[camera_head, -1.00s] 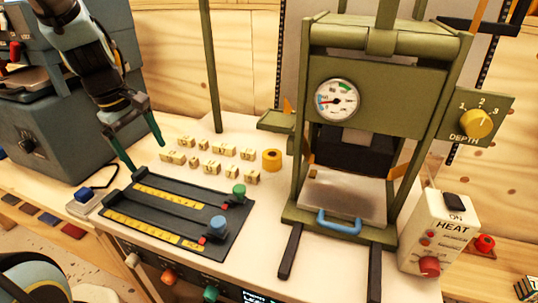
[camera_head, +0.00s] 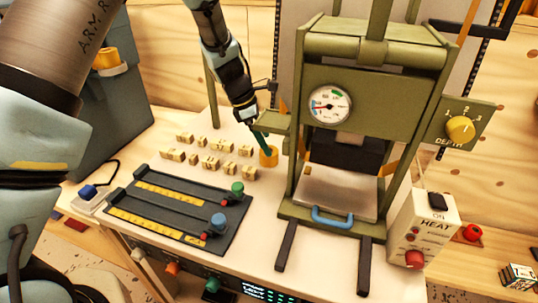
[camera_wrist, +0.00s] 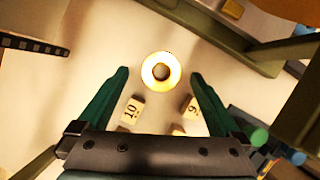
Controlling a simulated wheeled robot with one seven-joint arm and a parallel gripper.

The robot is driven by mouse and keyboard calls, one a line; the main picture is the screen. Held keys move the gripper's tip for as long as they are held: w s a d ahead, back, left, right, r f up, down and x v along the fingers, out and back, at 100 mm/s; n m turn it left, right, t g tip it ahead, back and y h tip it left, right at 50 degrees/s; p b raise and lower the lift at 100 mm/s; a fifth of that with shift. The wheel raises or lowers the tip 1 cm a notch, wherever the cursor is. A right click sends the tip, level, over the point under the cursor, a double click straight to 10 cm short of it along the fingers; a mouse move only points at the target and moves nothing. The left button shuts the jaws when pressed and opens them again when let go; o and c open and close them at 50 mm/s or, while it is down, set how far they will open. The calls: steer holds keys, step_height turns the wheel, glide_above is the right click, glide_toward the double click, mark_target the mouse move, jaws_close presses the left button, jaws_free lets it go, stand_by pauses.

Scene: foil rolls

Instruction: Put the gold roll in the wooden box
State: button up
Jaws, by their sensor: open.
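The gold roll (camera_head: 269,158) stands on the pale bench top, left of the green press. In the wrist view the roll (camera_wrist: 161,71) is seen from above as a bright ring with a dark centre. It lies between my two green fingertips. My gripper (camera_head: 264,142) is open and empty, pointing down right at the roll. In the head view one finger overlaps the roll's upper left edge; I cannot tell whether it touches. I cannot make out a wooden box clearly in either view.
Several small lettered blocks (camera_head: 212,162) stand in rows left of the roll, some close to my fingers. The green press (camera_head: 372,55) rises just to the right. A black slider panel (camera_head: 175,212) lies in front. A heat control box (camera_head: 423,228) stands at the right.

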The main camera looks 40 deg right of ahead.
steer(key=shift+a+f+p+x, duration=0.15)
steer(key=shift+p+x, duration=0.15)
steer(key=shift+x, duration=0.6)
steer(key=shift+a+p+x, duration=0.15)
steer(key=shift+p+x, duration=0.2)
steer(key=shift+x, duration=0.5)
steer(key=shift+a+f+p+x, duration=0.15)
steer(key=shift+p+x, duration=0.15)
steer(key=shift+x, duration=0.6)
steer(key=shift+w+r, duration=0.1)
steer(key=shift+w, duration=0.1)
steer(key=shift+c, duration=0.2)
jaws_close()
steer(key=shift+r, duration=0.15)
